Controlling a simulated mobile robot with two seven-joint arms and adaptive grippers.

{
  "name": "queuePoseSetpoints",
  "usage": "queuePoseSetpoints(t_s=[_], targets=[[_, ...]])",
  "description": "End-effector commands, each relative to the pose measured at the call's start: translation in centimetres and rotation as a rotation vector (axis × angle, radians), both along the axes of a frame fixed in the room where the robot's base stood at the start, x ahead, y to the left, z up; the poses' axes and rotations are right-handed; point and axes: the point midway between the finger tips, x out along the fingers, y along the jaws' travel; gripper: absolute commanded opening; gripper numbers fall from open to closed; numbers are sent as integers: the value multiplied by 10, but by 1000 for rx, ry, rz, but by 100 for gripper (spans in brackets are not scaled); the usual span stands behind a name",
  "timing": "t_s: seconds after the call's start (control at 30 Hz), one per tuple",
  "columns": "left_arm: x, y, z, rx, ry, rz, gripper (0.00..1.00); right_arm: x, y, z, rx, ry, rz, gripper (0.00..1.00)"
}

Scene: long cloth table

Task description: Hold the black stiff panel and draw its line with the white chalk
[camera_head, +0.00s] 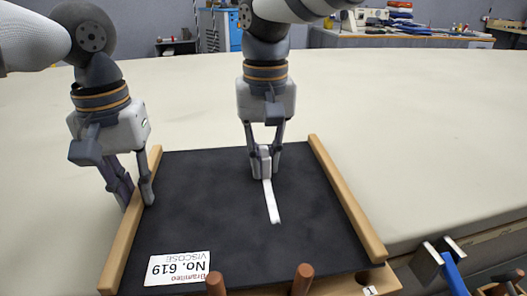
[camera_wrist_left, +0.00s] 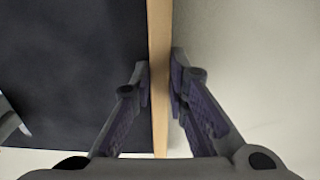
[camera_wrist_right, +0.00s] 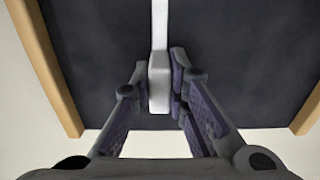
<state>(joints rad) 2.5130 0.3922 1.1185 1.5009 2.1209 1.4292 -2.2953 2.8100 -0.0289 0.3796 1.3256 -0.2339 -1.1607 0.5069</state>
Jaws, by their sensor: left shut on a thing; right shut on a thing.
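The black stiff panel (camera_head: 210,210) lies flat on the table with pale wooden strips along its left and right sides. My left gripper (camera_head: 137,197) is shut on the left wooden strip (camera_head: 120,255), with one finger on each side; the strip also shows between the fingers in the left wrist view (camera_wrist_left: 160,80). My right gripper (camera_head: 263,170) is shut on the white chalk (camera_head: 263,163), a short block that also shows in the right wrist view (camera_wrist_right: 159,85). A straight white line (camera_head: 271,202) runs on the panel from the chalk towards the near edge.
Two brown pegs (camera_head: 302,280) stand at the near edge. The cloth table (camera_head: 420,120) is bare around and beyond the panel. Tools with blue handles (camera_head: 452,270) lie at the lower right.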

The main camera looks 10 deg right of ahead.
Motion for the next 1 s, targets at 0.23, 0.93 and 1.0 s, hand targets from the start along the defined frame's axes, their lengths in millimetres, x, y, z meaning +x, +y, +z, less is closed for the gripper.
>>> queuePoseSetpoints(t_s=[0.23,0.93,1.0], targets=[[0,0,0,-1,-1,0,0,-6,0,1,-2,0,0,0],[0,0,0,-1,-1,-1,0,26,-3,-1,0,1,0,0],[0,0,0,-1,-1,-1,0,31,-3,-1,0,0,-1,0]])
